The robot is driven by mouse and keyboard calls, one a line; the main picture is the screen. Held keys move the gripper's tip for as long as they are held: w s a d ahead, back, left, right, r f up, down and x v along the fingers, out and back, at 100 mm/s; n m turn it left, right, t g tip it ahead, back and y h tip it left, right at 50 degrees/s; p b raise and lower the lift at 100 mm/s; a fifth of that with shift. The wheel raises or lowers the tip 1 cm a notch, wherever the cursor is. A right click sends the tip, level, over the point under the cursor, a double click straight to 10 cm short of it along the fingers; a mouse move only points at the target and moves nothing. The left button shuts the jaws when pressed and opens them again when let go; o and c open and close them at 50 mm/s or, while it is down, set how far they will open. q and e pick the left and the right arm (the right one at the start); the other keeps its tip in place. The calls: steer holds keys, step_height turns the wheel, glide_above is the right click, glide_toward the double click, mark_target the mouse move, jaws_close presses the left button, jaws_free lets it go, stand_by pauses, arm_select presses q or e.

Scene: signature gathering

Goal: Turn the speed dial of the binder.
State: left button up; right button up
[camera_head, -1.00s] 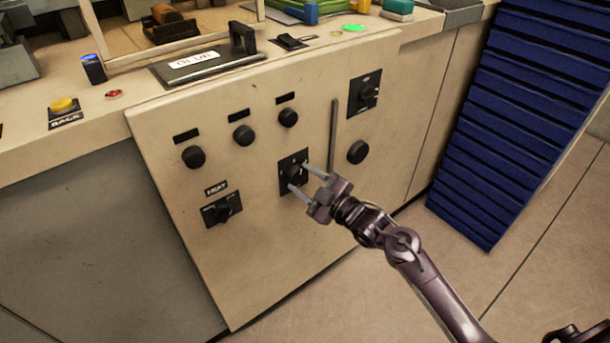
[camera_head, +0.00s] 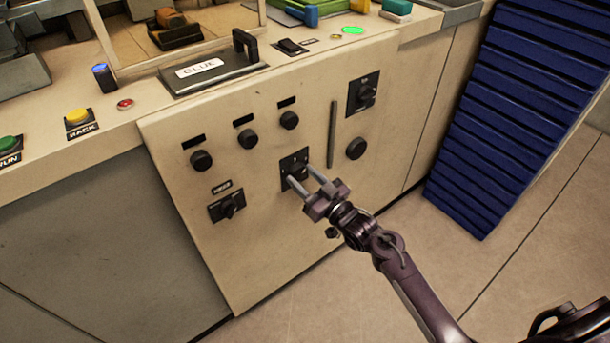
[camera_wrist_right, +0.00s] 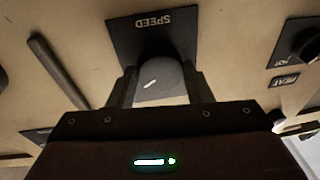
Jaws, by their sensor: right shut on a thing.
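The speed dial (camera_wrist_right: 160,78) is a dark round knob on a black plate (camera_wrist_right: 150,30) marked "SPEED", which appears upside down in the right wrist view. A light pointer mark on the knob lies slanted. In the head view the black plate (camera_head: 286,184) sits mid-panel on the beige front of the binder (camera_head: 270,235). My right gripper (camera_head: 306,177) reaches it from the lower right, its two fingers shut on the knob, one on each side. The fingers partly cover the dial in the head view. My left gripper is not in view.
Black round knobs (camera_head: 201,160) and a heat dial (camera_head: 228,206) are to the left on the panel. Another dial (camera_head: 363,93), a vertical bar (camera_head: 332,134) and a knob (camera_head: 356,149) are to the right. Blue stacked slats (camera_head: 510,110) stand at the right. Floor in front is clear.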

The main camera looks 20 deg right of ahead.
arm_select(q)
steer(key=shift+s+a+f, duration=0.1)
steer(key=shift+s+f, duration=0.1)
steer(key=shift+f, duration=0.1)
arm_select(e)
steer(key=o, duration=1)
steer(key=shift+s, duration=0.1)
